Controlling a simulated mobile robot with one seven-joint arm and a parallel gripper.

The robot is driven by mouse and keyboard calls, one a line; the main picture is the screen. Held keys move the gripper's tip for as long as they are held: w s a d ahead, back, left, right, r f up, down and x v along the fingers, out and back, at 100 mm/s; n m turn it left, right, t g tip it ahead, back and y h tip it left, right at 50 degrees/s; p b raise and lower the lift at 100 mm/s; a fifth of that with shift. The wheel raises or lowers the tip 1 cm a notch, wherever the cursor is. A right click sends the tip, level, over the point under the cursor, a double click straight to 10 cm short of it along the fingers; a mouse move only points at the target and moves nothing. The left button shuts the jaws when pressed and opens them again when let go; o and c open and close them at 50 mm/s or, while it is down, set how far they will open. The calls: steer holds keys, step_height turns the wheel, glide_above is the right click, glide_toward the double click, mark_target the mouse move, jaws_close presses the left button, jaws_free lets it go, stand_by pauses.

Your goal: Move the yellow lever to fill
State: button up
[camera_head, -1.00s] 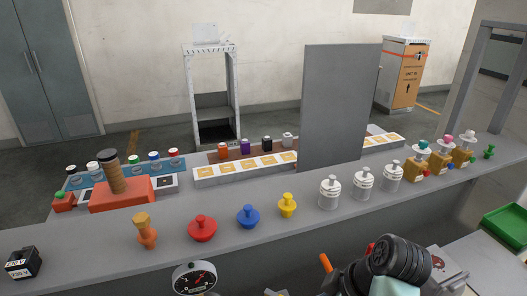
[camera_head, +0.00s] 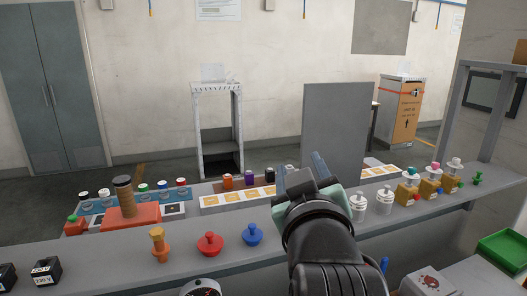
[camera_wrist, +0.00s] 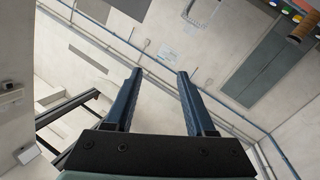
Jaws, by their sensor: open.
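My gripper (camera_head: 301,172) is raised over the middle of the counter in the head view, in front of the grey panel. Its two blue-grey fingers are apart with nothing between them. In the wrist view, my gripper (camera_wrist: 160,75) is open and faces the room's wall, away from the counter's knobs. I cannot make out a yellow lever or a fill mark in either current view. My arm covers part of the counter, including the place of a yellow knob seen earlier.
The counter (camera_head: 110,262) carries an orange knob (camera_head: 159,246), a red knob (camera_head: 210,244), a blue knob (camera_head: 252,234) and white bottles (camera_head: 384,201). A grey panel (camera_head: 338,120) stands behind. A gauge (camera_head: 201,288) shows at the bottom edge. A green tray (camera_head: 503,250) is at right.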

steer(key=s+a+r+m+t, duration=0.2)
steer(key=s+r+t, duration=0.2)
steer(key=s+r, duration=0.4)
steer(key=s+a+r+m+t, duration=0.2)
steer(key=s+r+t, duration=0.3)
steer(key=s+r, duration=0.3)
step_height(320, 180, up, 5)
steer(key=shift+s+a+f+t, duration=0.2)
steer(key=shift+a+t, duration=0.1)
steer(key=shift+a, duration=0.4)
